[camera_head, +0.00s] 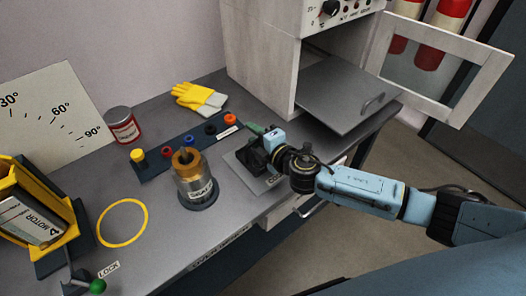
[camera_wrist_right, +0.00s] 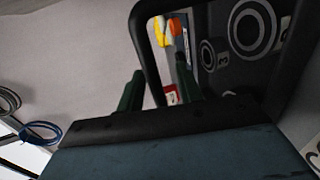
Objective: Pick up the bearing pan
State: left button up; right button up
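A dark pan-like object (camera_head: 256,158) sits on a grey pad on the bench, partly hidden by my right gripper; I take it to be the bearing pan. In the right wrist view it shows a dark face (camera_wrist_right: 222,50) with pale ring shapes and a black loop handle (camera_wrist_right: 142,45). My right gripper (camera_head: 256,130) is at this object; its dark green fingers (camera_wrist_right: 158,92) stand apart. The handle bar appears between them, but I cannot tell whether they touch it. My left gripper is not in view.
Behind are a blue rack (camera_head: 180,152) with coloured knobs, yellow gloves (camera_head: 200,98) and a red can (camera_head: 122,125).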

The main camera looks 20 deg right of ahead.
grip_shut()
jog(key=shift+r, duration=0.15)
dwell(0.4)
